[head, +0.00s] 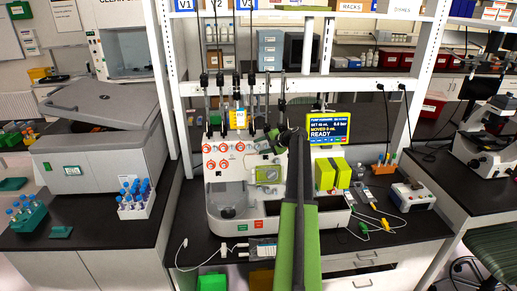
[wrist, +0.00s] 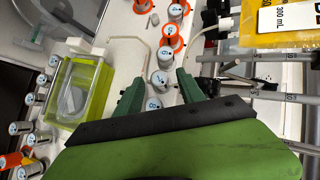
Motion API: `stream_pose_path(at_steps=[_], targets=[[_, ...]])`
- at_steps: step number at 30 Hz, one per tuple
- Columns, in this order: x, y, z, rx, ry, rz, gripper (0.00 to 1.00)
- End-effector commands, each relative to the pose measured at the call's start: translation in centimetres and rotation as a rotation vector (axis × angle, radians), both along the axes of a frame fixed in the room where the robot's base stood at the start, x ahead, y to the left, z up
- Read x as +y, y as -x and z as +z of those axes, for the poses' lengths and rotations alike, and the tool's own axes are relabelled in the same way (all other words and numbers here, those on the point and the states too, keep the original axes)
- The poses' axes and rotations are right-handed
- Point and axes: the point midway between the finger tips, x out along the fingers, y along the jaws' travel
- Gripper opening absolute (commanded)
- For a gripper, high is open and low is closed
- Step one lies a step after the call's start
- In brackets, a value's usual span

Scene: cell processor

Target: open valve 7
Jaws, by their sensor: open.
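The cell processor (head: 232,180) stands on the bench with several orange-ringed valves (head: 208,149) on its pale front panel. My gripper (head: 276,140) is at the right of these valves, above a small green-framed window (head: 268,174). In the wrist view my gripper (wrist: 160,76) has its two green fingers apart with no object held. A column of numbered round valve knobs shows between and beyond the fingers, including one knob (wrist: 158,80) between the tips. Some knobs have orange collars, others are bare grey. I cannot read surely which is valve 7, and contact is not visible.
A yellow-labelled bag (head: 238,115) hangs above the panel, and it shows near the right in the wrist view (wrist: 290,22). Grey rods (wrist: 250,90) run close to the right finger. A status screen (head: 329,128) reads READY. A tube rack (head: 136,203) stands left of the processor.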

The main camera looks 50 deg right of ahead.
Motion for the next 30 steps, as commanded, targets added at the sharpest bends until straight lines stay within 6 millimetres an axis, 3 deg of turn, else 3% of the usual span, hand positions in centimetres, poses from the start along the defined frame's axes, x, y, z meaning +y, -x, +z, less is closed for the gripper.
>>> stream_pose_path(at_steps=[7, 21, 30], targets=[[0.0, 1.5, 1.3, 0.001, 0.001, -0.001, 0.46], [-0.8, 12.1, 8.2, 0.0, 0.001, -0.002, 0.46], [-1.1, 14.7, 9.3, 0.0, 0.001, -0.001, 0.46]])
